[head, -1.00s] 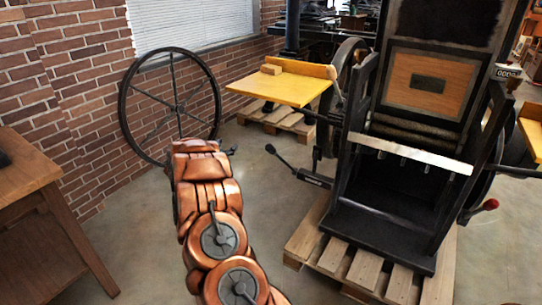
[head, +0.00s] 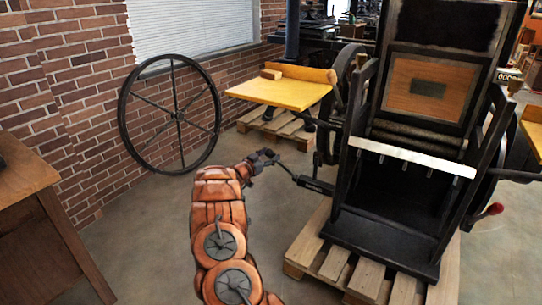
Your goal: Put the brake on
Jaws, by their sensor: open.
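A dark hand press (head: 385,225) stands on the right on a wooden pallet. A thin black lever (head: 312,183) juts out from the press's lower left side, with its free end toward my gripper. My gripper (head: 270,157) is open at the end of my copper-coloured arm. It overlaps the lever's free end in the picture and hides the knob there; I cannot tell whether they touch. A second lever with a red handle (head: 493,209) sticks out at the press's right side. No label shows which one is the brake.
A large spoked wheel (head: 122,115) leans by the brick wall on the left. A yellow board (head: 285,88) juts out above and behind the lever. A wooden desk (head: 30,178) stands at the left edge. The pallet (head: 335,265) borders open grey floor.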

